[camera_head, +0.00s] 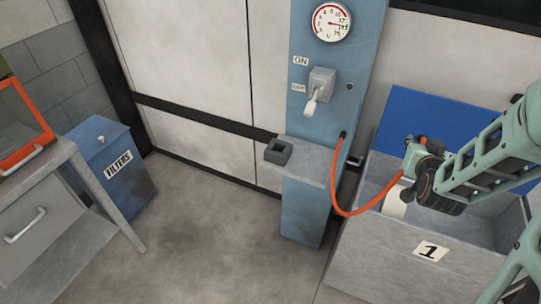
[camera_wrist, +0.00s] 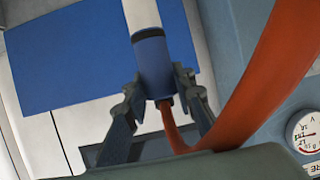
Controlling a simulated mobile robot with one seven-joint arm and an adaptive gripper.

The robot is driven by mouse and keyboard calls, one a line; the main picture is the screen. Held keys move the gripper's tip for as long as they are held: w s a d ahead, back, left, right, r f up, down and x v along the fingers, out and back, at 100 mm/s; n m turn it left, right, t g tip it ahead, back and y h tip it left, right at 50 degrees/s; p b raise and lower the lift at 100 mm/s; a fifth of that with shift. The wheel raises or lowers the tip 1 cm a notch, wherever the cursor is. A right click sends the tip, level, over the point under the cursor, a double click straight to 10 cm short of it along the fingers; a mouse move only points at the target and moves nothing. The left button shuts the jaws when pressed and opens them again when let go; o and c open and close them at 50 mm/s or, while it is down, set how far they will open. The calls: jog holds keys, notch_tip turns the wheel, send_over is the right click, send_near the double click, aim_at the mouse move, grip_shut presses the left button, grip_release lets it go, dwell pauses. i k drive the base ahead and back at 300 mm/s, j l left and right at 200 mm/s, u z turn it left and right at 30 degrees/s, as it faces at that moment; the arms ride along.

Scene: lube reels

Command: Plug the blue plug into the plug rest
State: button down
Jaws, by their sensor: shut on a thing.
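The blue plug (camera_wrist: 153,66) has a blue body with a dark band and a long white end (camera_wrist: 143,15). It sits between the two fingers of my gripper (camera_wrist: 160,82), which is shut on it. An orange cable (camera_wrist: 172,130) runs from its back end. In the head view my gripper (camera_head: 410,172) is at the right, above a grey bin, and mostly hides the plug's blue body. The plug rest (camera_head: 278,151) appears to be the dark grey square socket on the ledge of the blue post, left of my gripper and apart from it.
The orange cable (camera_head: 341,205) hangs in a loop from the blue post (camera_head: 335,80), between the ledge (camera_head: 308,160) and my gripper. The grey bin (camera_head: 385,248) marked 1 has a raised blue lid (camera_head: 400,110). A switch lever (camera_head: 313,100) sticks out above the ledge.

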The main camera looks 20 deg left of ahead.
aim_at(278, 156)
jog(key=k+j, duration=0.1)
jog(key=j, duration=0.2)
jog(key=k+j, duration=0.1)
jog(key=j, duration=0.25)
jog(key=i+j, duration=0.4)
jog(key=j, duration=0.2)
